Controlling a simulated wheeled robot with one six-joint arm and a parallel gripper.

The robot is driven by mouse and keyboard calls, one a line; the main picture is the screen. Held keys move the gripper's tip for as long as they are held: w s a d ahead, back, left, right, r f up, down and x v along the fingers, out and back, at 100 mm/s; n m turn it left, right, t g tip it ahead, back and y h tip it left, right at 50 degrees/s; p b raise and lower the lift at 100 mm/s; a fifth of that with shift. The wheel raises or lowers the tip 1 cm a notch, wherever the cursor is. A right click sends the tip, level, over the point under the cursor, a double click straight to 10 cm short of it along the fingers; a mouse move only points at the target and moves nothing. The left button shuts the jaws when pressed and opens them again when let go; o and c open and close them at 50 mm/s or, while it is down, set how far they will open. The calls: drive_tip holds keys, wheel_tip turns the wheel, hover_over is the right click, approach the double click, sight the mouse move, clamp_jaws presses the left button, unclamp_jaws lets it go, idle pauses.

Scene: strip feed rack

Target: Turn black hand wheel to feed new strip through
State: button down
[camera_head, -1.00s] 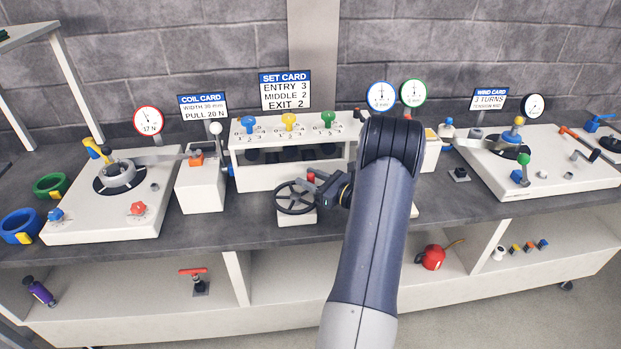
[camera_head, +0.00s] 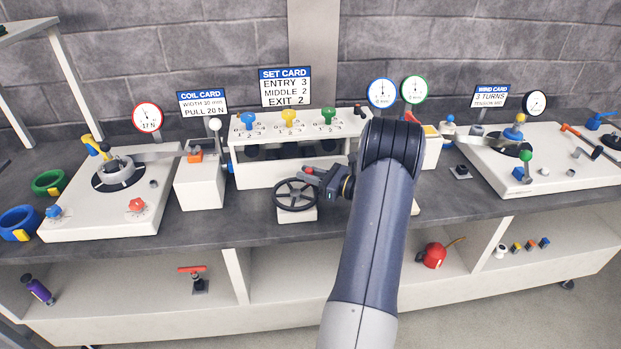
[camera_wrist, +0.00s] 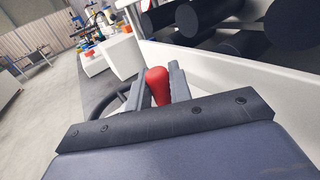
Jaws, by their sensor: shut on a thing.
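The black hand wheel (camera_head: 296,195) lies flat on a small white block in front of the roller unit. Its red knob (camera_wrist: 158,85) stands up from the rim, and in the wrist view it sits between the two fingers of my gripper (camera_wrist: 165,88). My gripper (camera_head: 312,172) is shut on the knob at the wheel's far right side in the head view. Part of the wheel's rim (camera_wrist: 112,100) shows left of the fingers in the wrist view. The strip (camera_head: 160,156) leaves the left coil towards the roller unit; inside the unit it is hidden.
The white roller unit (camera_head: 260,172) with blue, yellow and green knobs stands close behind the wheel. The SET CARD (camera_head: 285,88) and two dials (camera_head: 382,92) rise behind it. A white block with a lever (camera_head: 200,185) is to the left. Bench before the wheel is clear.

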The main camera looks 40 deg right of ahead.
drive_tip(key=shift+w+n+g+y, duration=0.35)
drive_tip(key=shift+n+g+y, duration=0.3)
drive_tip(key=shift+y, duration=0.45)
drive_tip(key=c, duration=1.3)
unclamp_jaws()
drive_tip(key=shift+s, duration=0.1)
drive_tip(key=b+v, duration=0.1)
drive_tip(key=v, duration=0.6)
drive_tip(key=shift+s+b, duration=0.2)
drive_tip(key=shift+b, duration=0.1)
